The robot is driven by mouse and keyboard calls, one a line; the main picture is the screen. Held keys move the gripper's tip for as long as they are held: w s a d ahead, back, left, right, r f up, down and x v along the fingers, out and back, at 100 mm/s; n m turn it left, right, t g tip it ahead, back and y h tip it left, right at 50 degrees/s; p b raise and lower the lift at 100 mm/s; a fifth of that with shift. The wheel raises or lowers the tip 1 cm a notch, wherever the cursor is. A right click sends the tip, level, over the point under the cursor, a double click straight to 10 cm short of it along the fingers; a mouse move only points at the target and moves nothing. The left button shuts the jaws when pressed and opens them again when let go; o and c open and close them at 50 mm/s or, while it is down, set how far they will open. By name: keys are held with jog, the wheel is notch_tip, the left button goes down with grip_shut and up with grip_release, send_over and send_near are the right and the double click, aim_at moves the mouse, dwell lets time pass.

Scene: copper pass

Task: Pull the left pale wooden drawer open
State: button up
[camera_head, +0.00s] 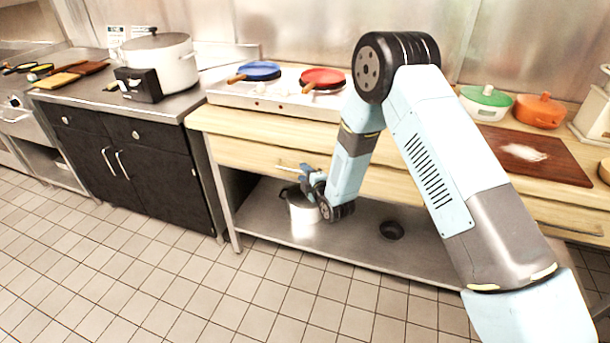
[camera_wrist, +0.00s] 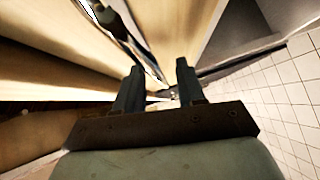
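The left pale wooden drawer (camera_head: 235,153) is under the pale wooden counter in the head view, and its front looks about flush with the counter. Its bar handle (camera_head: 287,168) shows just left of my gripper (camera_head: 306,174). In the wrist view the handle (camera_wrist: 128,38) runs from the upper left toward the space between my two dark fingers (camera_wrist: 158,72). The fingers are apart. I cannot tell whether either finger touches the handle.
A steel pot (camera_head: 302,208) stands on the lower shelf (camera_head: 265,212) just below my gripper. A dark bowl (camera_head: 391,230) is farther right on it. Blue (camera_head: 260,70) and red pans (camera_head: 322,78) lie on the hob above. The tiled floor (camera_head: 150,270) in front is clear.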

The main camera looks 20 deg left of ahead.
jog(key=shift+c, duration=0.5)
grip_shut()
